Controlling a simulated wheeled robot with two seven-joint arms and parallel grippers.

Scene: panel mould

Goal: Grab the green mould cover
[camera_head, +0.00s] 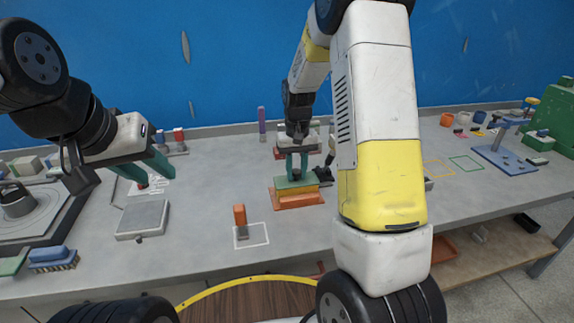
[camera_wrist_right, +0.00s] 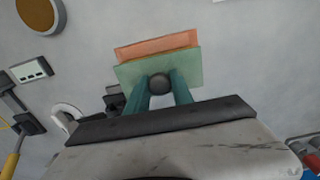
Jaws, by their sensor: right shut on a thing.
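The green mould cover (camera_head: 283,184) lies on top of an orange mould base (camera_head: 299,202), with a yellowish layer between them in the head view. In the right wrist view the cover (camera_wrist_right: 190,65) shows as a pale green plate with a dark round knob (camera_wrist_right: 160,83), over the orange base (camera_wrist_right: 150,46). My right gripper (camera_head: 297,178) reaches down from above and its teal fingers are shut on the cover's knob. My left gripper (camera_head: 152,171) is at the left above the table, its teal fingers apart and nothing between them.
An orange-handled tool (camera_head: 240,217) stands in a white outlined square in front. A grey plate (camera_head: 144,219) lies to the left. Dark clamps (camera_head: 324,174) sit close behind the mould. A blue stand (camera_head: 507,162) is at the far right.

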